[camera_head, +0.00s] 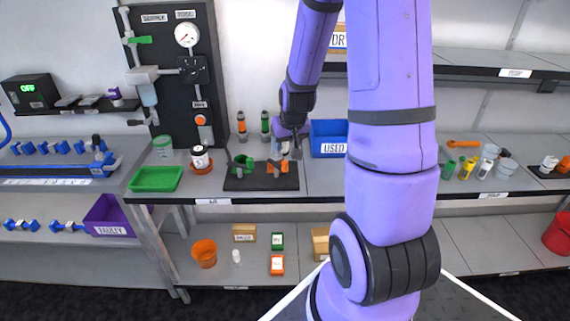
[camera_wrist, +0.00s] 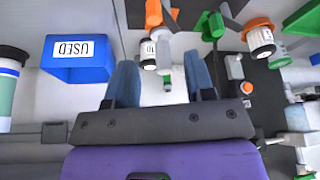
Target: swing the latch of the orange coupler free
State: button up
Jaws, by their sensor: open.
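The orange coupler (camera_head: 283,166) stands on a black mat (camera_head: 234,184) on the bench, at the mat's right side. In the wrist view its orange part (camera_wrist: 153,14) is at the top, beyond the fingertips, with a white labelled cylinder by it. A slim grey piece shows beside that cylinder; I cannot tell whether it is the latch or how it is turned.
A green coupler (camera_head: 243,163) stands on the mat's left side; it also shows in the wrist view (camera_wrist: 213,25). A blue bin marked USED (camera_head: 328,139) is close on the right. A labelled jar (camera_head: 200,158) and a green tray (camera_head: 156,179) are to the left.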

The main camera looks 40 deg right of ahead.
aim_at(285, 162)
jog(key=shift+s+d+x, duration=0.1)
jog(key=shift+d+x, duration=0.05)
jog(key=shift+x, duration=1.85)
jog(key=shift+s+d+x, duration=0.1)
jog(key=shift+x, duration=1.9)
jog(key=shift+s+d+x, duration=0.1)
jog(key=shift+d+x, duration=0.05)
jog(key=shift+x, duration=1.85)
grip_shut()
